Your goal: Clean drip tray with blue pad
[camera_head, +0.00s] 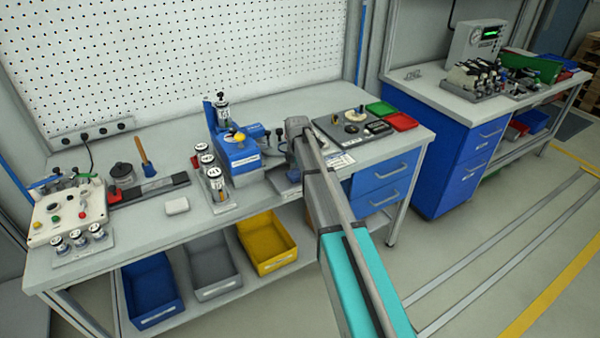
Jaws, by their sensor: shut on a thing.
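My arm reaches in from the lower right, and its wrist is over the bench right of the blue bench device (238,160). My gripper (293,172) points down low over a grey tray-like plate (280,188), which could be the drip tray. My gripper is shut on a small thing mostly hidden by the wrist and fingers. A bit of blue (283,147) shows beside the wrist; I cannot tell whether it is the blue pad. I cannot tell whether the held thing touches the plate.
Several canisters (213,178) stand left of the blue device. A white block (177,206) lies on the bench (150,230). A dark board with parts (335,128) and green and red trays (401,122) are on the right. Bins (268,243) sit below. Clear bench lies front left.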

